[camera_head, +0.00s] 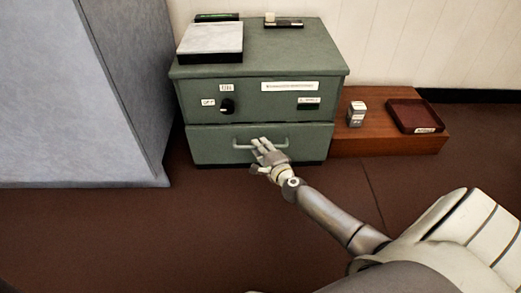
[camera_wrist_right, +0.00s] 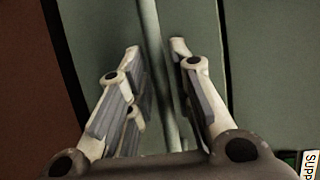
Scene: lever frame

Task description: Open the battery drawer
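The battery drawer (camera_head: 213,148) is the lower green drawer of a green cabinet; its front looks flush with the cabinet. Its pale bar handle (camera_head: 240,146) runs across the front. My right gripper (camera_head: 262,146) is in front of the middle of the handle and covers part of it. In the right wrist view, the handle bar (camera_wrist_right: 160,75) passes between the two spread fingers of the right gripper (camera_wrist_right: 155,85), with a gap on both sides. The left gripper is not in view.
The upper panel has a black knob (camera_head: 227,106) and labels. A white-topped box (camera_head: 211,40) sits on the cabinet. A low wooden platform (camera_head: 375,146) at right holds a small block (camera_head: 356,113) and a red-brown tray (camera_head: 415,116). A grey block (camera_head: 130,80) stands at left. The floor in front is clear.

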